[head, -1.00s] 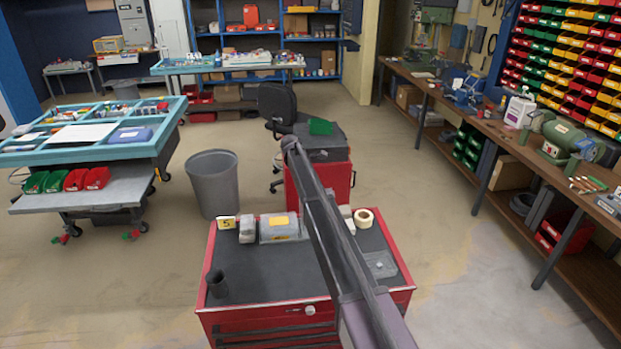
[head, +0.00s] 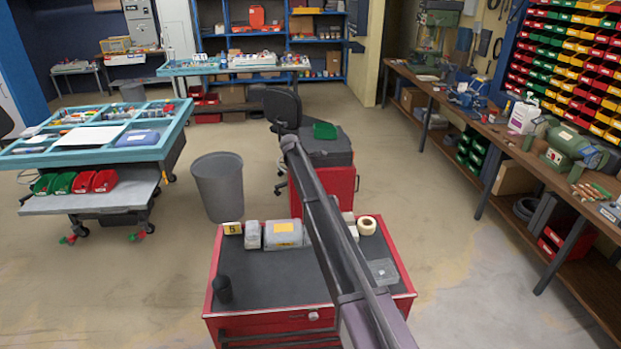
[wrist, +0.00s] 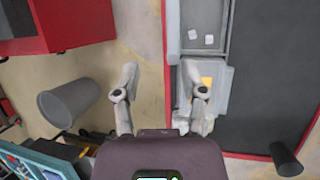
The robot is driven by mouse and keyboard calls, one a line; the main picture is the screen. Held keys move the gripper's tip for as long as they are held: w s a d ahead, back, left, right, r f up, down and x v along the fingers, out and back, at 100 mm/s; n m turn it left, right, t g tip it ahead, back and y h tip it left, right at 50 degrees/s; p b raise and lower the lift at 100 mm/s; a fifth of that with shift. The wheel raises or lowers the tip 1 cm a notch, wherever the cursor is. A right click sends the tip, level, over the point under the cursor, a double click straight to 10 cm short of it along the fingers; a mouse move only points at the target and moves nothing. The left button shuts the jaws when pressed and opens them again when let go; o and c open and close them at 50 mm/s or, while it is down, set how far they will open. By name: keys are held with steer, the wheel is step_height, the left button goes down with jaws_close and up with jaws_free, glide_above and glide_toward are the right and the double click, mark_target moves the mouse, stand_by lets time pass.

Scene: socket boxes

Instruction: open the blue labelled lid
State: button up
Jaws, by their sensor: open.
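No blue label can be made out on any lid in these frames. A grey box with a yellow label (head: 285,233) sits at the far side of the red cart's dark top, and it also shows in the wrist view (wrist: 222,92), partly behind a finger. A smaller grey box (head: 253,235) stands left of it. A long grey box with two white squares inside (wrist: 204,20) lies above the yellow-labelled one in the wrist view; my arm hides most of that area in the head view. My gripper (wrist: 160,78) is open and empty, its fingers straddling the cart's red edge in that view.
The cart's middle is clear left of my arm.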

steer(key=shift+p+v, duration=1.5)
steer(key=shift+v, duration=0.35)
steer(key=shift+w, duration=0.15)
